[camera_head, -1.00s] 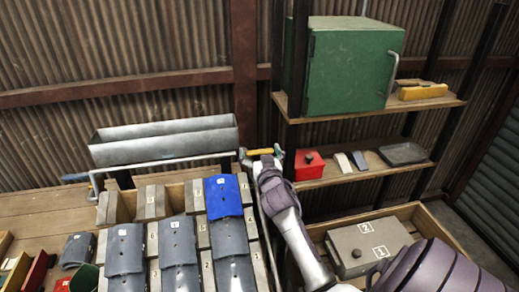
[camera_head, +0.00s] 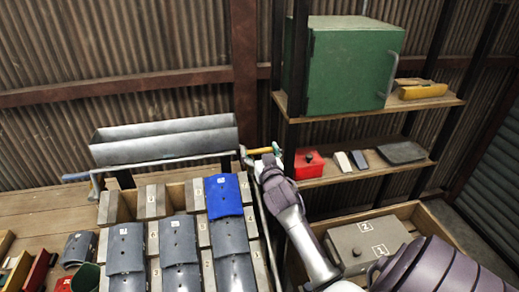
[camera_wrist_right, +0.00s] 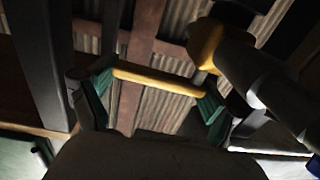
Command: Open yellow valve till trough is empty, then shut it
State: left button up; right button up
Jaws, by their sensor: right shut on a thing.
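A long grey metal trough (camera_head: 165,148) rests behind the workbench at the left in the head view. A pale pipe runs along its front. The yellow valve handle (camera_head: 259,151) is at the trough's right end. My right gripper (camera_head: 275,152) is at this handle. In the right wrist view, the yellow handle (camera_wrist_right: 160,81) lies between the green fingertips of my right gripper (camera_wrist_right: 157,90), which is shut on it. A rounded yellow part (camera_wrist_right: 206,43) and a dark pipe show behind. The trough's contents cannot be made out. My left gripper is out of view.
A second lever with a blue grip (camera_head: 75,177) is at the pipe's left end. Numbered blocks with grey and blue curved plates (camera_head: 224,196) fill the bench in front. Shelves with a green cabinet (camera_head: 345,70) and a red box (camera_head: 308,164) stand right of the valve.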

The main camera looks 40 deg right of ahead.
jog(key=n+y+p, duration=0.1)
jog(key=n+t+y+p, duration=0.1)
jog(key=shift+w+d+r+y, duration=0.2)
jog(key=shift+y, duration=0.1)
jog(key=n+y, duration=0.1)
jog(key=y, duration=0.1)
jog(key=n+y, duration=0.1)
jog(key=y, duration=0.1)
jog(key=shift+w+d+f+t, duration=0.1)
jog(key=shift+w+f+t, duration=0.1)
jog(key=shift+w+t, duration=0.2)
jog(key=shift+w+n+g+y+b, duration=0.25)
jog(key=shift+n+y+b, duration=0.8)
jog(key=shift+y, duration=0.55)
jog(key=shift+w+n+g+y+b, duration=0.15)
jog(key=shift+w+n+y+b, duration=0.15)
jog(key=shift+n+y+b, duration=0.85)
jog(key=shift+a+y+p, duration=0.2)
jog(key=shift+y+p, duration=0.1)
jog(key=shift+y, duration=0.15)
jog(key=shift+r, duration=0.1)
jog(key=o, duration=1.4)
